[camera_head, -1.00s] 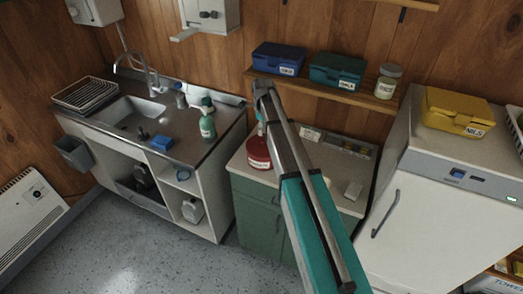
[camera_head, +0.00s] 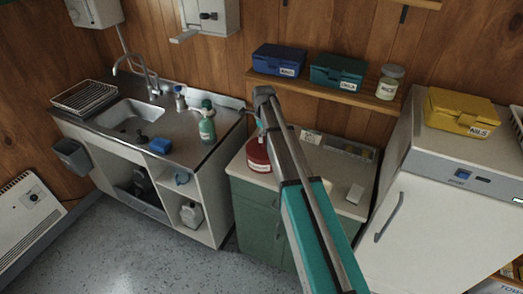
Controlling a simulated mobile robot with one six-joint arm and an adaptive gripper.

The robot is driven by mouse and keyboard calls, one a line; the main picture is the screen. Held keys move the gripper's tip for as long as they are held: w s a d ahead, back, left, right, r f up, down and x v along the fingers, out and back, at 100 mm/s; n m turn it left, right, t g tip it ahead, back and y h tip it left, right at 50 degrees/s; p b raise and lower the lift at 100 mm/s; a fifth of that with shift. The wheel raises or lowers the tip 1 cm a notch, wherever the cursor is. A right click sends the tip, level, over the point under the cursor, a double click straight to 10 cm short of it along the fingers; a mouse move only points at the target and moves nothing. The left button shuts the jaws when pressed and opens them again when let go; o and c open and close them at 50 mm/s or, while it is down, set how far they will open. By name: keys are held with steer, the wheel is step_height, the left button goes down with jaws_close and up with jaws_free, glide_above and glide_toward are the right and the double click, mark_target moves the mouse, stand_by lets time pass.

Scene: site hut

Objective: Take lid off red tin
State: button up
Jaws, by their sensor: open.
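The red tin (camera_head: 258,155) stands upright on the worktop of the green cabinet (camera_head: 254,206), near its left back part. It has a pale label on its front. My arm rises from the bottom of the picture and passes just right of the tin, hiding part of its right side. The arm's grey far end is above the tin. A small pale-blue piece shows just above the tin, but I cannot tell what it is. My gripper is hidden behind the arm. I cannot make out how the lid sits.
A shelf above holds a blue box (camera_head: 278,60), a teal box (camera_head: 337,71) and a jar (camera_head: 389,82). A sink unit with a green bottle (camera_head: 207,124) stands left. A white fridge with a yellow box (camera_head: 460,111) stands right. A small pale block (camera_head: 354,193) lies on the worktop.

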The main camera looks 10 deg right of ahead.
mark_target(264, 144)
steer(key=shift+d+f+b, duration=0.1)
steer(key=shift+f+b, duration=2)
steer(key=shift+f, duration=0.25)
steer(key=shift+c, duration=0.3)
jaws_close()
